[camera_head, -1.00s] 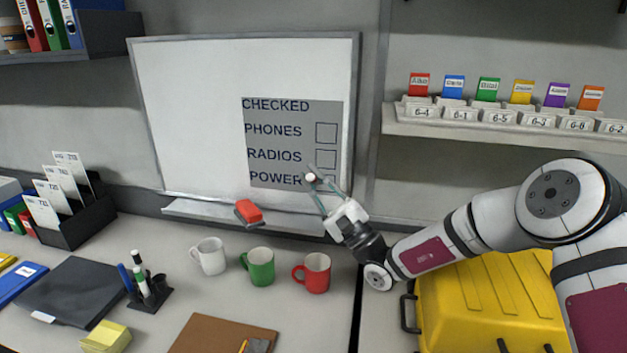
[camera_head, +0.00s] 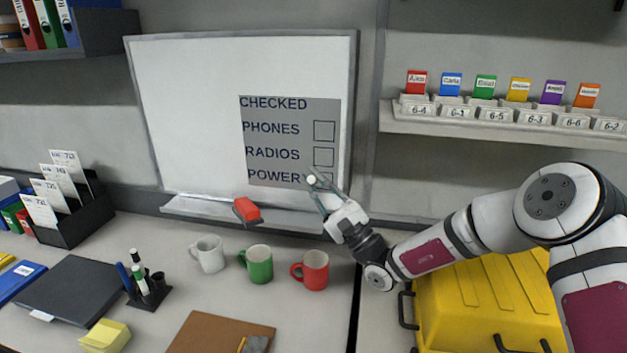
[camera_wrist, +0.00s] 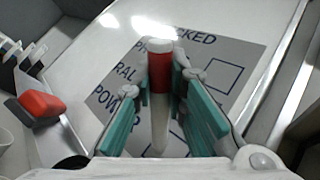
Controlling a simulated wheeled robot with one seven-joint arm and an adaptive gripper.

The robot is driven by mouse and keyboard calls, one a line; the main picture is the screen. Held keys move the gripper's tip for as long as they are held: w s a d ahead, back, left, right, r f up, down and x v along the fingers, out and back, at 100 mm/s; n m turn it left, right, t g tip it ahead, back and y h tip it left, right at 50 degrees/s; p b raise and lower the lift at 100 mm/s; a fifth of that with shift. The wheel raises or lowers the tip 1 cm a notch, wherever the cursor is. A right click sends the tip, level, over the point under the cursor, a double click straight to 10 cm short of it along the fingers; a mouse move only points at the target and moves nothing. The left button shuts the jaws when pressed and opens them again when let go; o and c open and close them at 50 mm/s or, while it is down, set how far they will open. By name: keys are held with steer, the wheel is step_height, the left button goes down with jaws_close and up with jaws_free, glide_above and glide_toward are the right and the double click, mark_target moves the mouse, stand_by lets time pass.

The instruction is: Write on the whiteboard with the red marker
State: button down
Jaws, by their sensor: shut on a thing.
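The whiteboard (camera_head: 190,110) stands against the wall. A grey checklist panel (camera_head: 262,112) on it reads CHECKED, PHONES, RADIOS and POWER, with boxes at the right of the rows. My gripper (camera_head: 318,190) is at the panel's lower right, over the POWER row. In the wrist view my gripper (camera_wrist: 160,115) has its teal fingers on both sides of a marker (camera_wrist: 158,72) with a red band and a white end. The white end points toward the board. I cannot tell whether it touches the board. The POWER box is mostly hidden by the gripper.
A red eraser (camera_head: 246,209) sits on the whiteboard ledge (camera_head: 200,209). White (camera_head: 208,254), green (camera_head: 258,264) and red (camera_head: 312,270) mugs stand on the counter below. A pen holder (camera_head: 150,292) with pens is at the left. A yellow case (camera_head: 470,305) lies under my arm.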

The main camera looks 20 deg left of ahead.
steer(key=shift+d+f, duration=0.15)
steer(key=shift+f, duration=0.1)
steer(key=shift+w+d+r+p, duration=0.15)
steer(key=shift+d+r+p, duration=0.25)
steer(key=shift+r+p, duration=0.25)
steer(key=shift+w+d+r+p, duration=0.1)
steer(key=shift+d+r+p, duration=0.3)
steer(key=shift+r+p, duration=0.2)
stand_by(1.6)
steer(key=shift+s, duration=0.1)
steer(key=s+d+p, duration=0.1)
steer(key=s+p, duration=0.4)
steer(key=s, duration=0.1)
steer(key=shift+d, duration=0.25)
stand_by(0.6)
stand_by(0.6)
